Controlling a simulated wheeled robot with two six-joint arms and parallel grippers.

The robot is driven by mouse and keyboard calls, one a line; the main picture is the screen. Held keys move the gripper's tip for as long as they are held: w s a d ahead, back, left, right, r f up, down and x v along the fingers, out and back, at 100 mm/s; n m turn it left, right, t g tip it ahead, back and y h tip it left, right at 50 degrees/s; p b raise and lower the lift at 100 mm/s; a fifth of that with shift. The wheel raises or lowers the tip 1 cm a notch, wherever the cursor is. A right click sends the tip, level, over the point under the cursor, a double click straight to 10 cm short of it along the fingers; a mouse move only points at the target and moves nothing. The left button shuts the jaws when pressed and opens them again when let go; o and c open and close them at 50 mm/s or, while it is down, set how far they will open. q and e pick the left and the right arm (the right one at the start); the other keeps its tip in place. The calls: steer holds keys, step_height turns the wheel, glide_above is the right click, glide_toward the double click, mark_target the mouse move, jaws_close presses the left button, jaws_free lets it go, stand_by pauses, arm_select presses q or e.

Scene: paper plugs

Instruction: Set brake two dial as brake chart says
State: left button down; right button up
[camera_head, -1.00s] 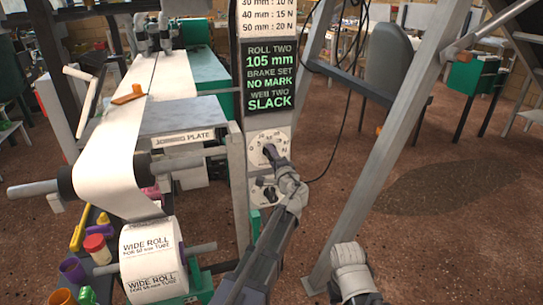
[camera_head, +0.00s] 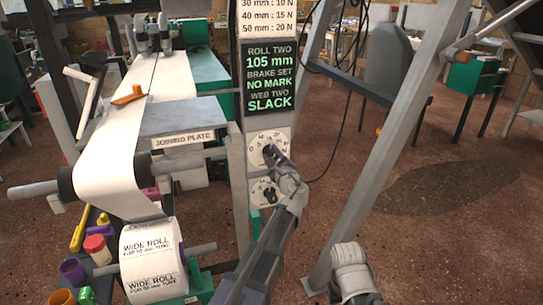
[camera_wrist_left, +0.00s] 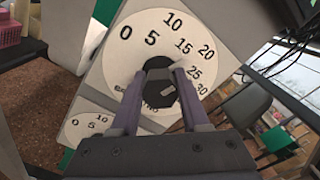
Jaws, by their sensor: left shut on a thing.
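The upper white dial (camera_head: 256,143) sits on the grey post below the screen. In the left wrist view its face (camera_wrist_left: 152,22) carries numbers from 0 to 30 around a dark knob (camera_wrist_left: 158,88). My left gripper (camera_head: 271,154) is shut on this knob, a finger on each side. The knob's pointer is not clear, and the small label is partly covered. The brake chart (camera_head: 267,14) above reads 30 mm: 10 N, 40 mm: 15 N, 50 mm: 20 N; its top is cut off. My right gripper (camera_head: 350,258) is low, away from the dials, its fingers unclear.
The screen (camera_head: 268,77) reads roll two 105 mm, brake set no mark, web two slack. A lower dial (camera_head: 260,187) sits close under the held one. A wide paper roll (camera_head: 150,247) and joining plate (camera_head: 184,138) are left; a slanted metal frame (camera_head: 385,130) stands right.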

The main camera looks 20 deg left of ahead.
arm_select(q)
steer(key=shift+m, duration=0.6)
steer(key=shift+c, duration=1.9)
jaws_free()
steer(key=shift+s+d, duration=0.1)
steer(key=v, duration=0.7)
steer(key=shift+s+d, duration=0.2)
steer(key=shift+s, duration=0.05)
steer(key=shift+f, duration=0.1)
